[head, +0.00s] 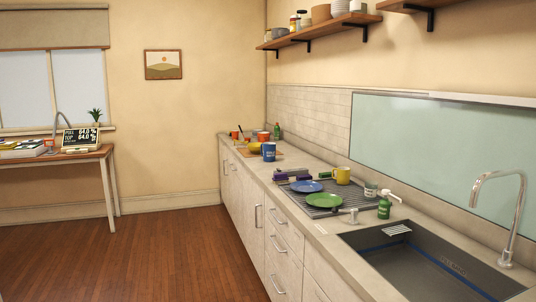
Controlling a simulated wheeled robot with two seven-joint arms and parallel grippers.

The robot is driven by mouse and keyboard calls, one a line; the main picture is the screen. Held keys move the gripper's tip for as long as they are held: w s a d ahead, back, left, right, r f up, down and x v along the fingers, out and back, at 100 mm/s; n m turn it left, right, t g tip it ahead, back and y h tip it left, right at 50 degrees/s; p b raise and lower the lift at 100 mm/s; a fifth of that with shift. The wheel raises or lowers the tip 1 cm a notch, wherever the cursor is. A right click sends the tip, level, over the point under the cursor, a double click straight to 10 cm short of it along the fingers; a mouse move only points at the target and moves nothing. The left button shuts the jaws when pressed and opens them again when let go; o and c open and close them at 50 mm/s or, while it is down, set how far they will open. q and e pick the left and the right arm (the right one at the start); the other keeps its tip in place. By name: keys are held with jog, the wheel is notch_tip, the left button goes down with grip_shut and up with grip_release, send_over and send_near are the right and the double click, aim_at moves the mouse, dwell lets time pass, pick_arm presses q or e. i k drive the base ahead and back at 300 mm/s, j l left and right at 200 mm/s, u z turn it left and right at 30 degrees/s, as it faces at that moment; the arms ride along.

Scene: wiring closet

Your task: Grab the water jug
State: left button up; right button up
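I cannot make out a clear water jug in the head view. A blue cup-like vessel (269,152) stands upright on the counter, left of the drying mat; I cannot tell whether it is a mug or a small jug. A yellow mug (343,176) stands on the far side of the mat. Small orange vessels (263,136) stand at the counter's far end. Neither of my grippers is in view.
A long counter (310,218) runs along the right wall with a sink (420,262) and tall faucet (510,215). Blue (307,186) and green (324,200) plates lie on the drying mat. A desk (70,157) stands at left. The wooden floor (130,255) is clear.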

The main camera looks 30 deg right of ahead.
aim_at(269, 147)
jog(key=i+z, duration=0.2)
jog(key=i, duration=3.2)
jog(key=i+z, duration=0.15)
jog(key=i, duration=0.4)
jog(key=i+j+z, duration=0.15)
jog(key=i, duration=0.35)
jog(key=i+j+z, duration=0.2)
jog(key=i, duration=0.35)
jog(key=i+j+z, duration=0.15)
jog(key=i, duration=0.35)
jog(key=i+j+z, duration=0.2)
jog(key=z, duration=0.15)
jog(key=i+j+z, duration=0.8)
jog(key=j+z, duration=0.2)
jog(key=i+j+z, duration=0.15)
jog(key=j+z, duration=0.5)
jog(key=j, duration=0.25)
jog(key=i, duration=0.05)
